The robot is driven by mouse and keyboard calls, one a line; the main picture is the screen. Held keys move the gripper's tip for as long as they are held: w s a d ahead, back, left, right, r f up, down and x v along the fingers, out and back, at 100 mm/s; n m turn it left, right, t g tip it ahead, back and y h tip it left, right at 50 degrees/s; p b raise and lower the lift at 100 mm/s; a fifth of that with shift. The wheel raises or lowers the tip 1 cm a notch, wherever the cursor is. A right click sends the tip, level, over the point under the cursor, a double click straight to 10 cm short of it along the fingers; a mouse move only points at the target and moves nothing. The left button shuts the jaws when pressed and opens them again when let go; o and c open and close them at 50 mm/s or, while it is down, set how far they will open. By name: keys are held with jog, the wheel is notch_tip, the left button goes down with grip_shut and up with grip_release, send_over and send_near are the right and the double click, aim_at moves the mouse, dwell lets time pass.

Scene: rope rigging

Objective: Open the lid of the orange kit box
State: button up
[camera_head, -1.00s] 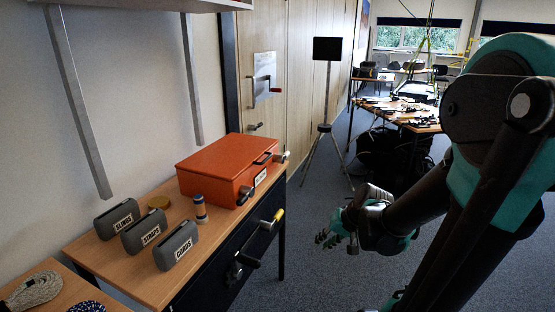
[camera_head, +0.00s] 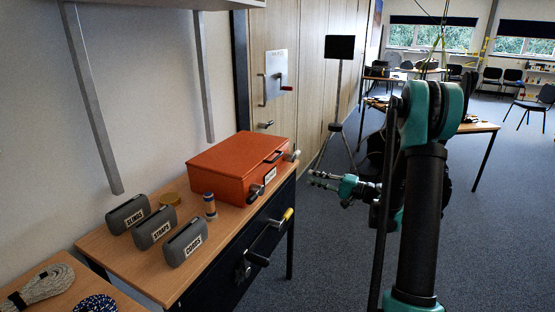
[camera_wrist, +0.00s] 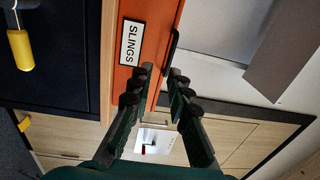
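The orange kit box (camera_head: 232,165) sits on the wooden cabinet top with its lid down. A black handle (camera_head: 275,156) is at the lid's front edge, with a white label (camera_head: 270,174) below it. In the wrist view the orange box (camera_wrist: 148,20) stands sideways, its label (camera_wrist: 131,43) reads SLINGS, and the dark handle (camera_wrist: 172,45) is beside it. My gripper (camera_head: 312,179) is right of the box, pointing left at its front, apart from it. In the wrist view my gripper (camera_wrist: 161,76) has its fingers apart, with nothing between them.
A yellow-tipped crank handle (camera_head: 287,215) juts from the dark cabinet front. A tripod screen (camera_head: 340,47) stands behind. Carpet right of the cabinet is open.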

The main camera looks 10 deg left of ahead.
aim_at(278, 158)
jog(key=shift+t+y, duration=0.3)
jog(key=shift+y, duration=0.4)
jog(key=x, duration=0.5)
jog(key=w+x, duration=0.1)
jog(key=x, duration=1.1)
jog(key=shift+w+d+r, duration=0.25)
jog(key=shift+d+r, duration=0.05)
jog(key=shift+d, duration=0.1)
grip_shut()
